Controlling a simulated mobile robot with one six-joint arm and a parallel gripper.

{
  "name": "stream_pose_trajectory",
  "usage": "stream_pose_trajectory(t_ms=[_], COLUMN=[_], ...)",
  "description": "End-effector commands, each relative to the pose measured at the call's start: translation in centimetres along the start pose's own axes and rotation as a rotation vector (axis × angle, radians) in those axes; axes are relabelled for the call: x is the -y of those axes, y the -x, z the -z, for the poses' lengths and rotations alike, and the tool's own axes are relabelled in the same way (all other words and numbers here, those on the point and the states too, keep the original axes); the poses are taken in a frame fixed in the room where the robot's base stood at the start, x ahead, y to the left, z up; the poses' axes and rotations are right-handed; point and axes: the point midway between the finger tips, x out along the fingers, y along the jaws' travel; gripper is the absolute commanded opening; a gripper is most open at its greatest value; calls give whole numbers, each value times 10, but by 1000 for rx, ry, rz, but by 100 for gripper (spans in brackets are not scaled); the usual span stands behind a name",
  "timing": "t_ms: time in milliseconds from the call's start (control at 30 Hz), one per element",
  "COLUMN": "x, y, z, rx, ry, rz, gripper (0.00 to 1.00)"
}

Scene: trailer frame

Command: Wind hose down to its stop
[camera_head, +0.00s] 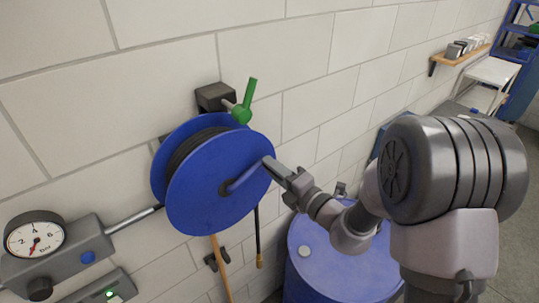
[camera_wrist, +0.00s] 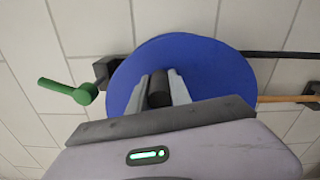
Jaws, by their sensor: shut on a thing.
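A blue hose reel (camera_head: 219,190) is mounted on the white block wall, with dark hose (camera_head: 191,148) wound between its flanges. Its crank (camera_head: 243,178) points up and right from the hub. My gripper (camera_head: 276,168) is at the crank's outer end. In the wrist view my gripper (camera_wrist: 160,84) is shut on the dark crank handle (camera_wrist: 159,90), one finger on each side, in front of the blue reel (camera_wrist: 207,67). A black hose length (camera_head: 258,236) hangs below the reel and ends in a light tip. The hose stop cannot be made out.
A green lever valve (camera_head: 243,107) sits just above the reel. A pressure gauge (camera_head: 34,238) is at left. A tan pole-like thing (camera_head: 221,267) hangs below the reel. A blue drum (camera_head: 330,266) stands below my arm, and a shelf (camera_head: 460,55) is far right.

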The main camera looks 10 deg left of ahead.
Motion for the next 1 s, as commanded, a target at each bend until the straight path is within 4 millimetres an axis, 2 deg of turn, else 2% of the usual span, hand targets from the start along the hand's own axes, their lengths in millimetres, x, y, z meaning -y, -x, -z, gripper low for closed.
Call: stream_pose_trajectory(t_ms=[100, 367, 700, 1000], x=[13, 41, 74, 94], y=[2, 2, 2, 2], z=[0, 2, 13, 26], rx=[2, 1, 0, -1], ry=[-91, -84, -398, -608], rz=[2, 2, 2, 1], gripper=[0, 0, 0, 0])
